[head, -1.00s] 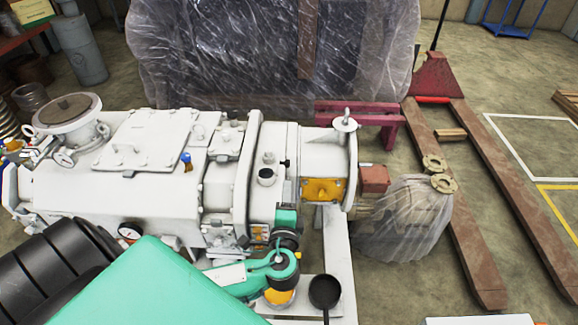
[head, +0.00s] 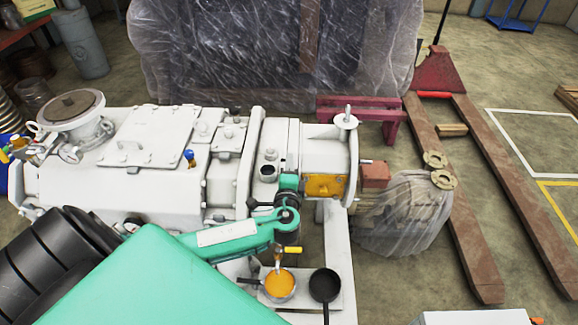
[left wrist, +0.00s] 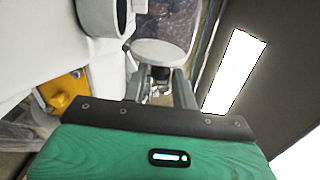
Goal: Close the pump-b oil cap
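The white pump (head: 150,190) lies across the left and middle of the head view. A short upright white port with a dark, open-looking top (head: 268,173) stands on it; its side shows in the left wrist view (left wrist: 100,18). My left gripper (head: 288,182) is just right of this port, its fingertips small and partly hidden. In the left wrist view its fingers (left wrist: 162,85) are closed around a dark stem under a pale disc, which looks like the oil cap (left wrist: 160,52). The cap is apart from the port. My right gripper is not in view.
A pan with orange liquid (head: 280,284) and a black pan (head: 325,286) stand below my left arm. A yellow-handled valve (head: 292,249) is above the pans. An orange plate (head: 325,186) is on the pump's side. A plastic-wrapped block (head: 250,50) stands behind.

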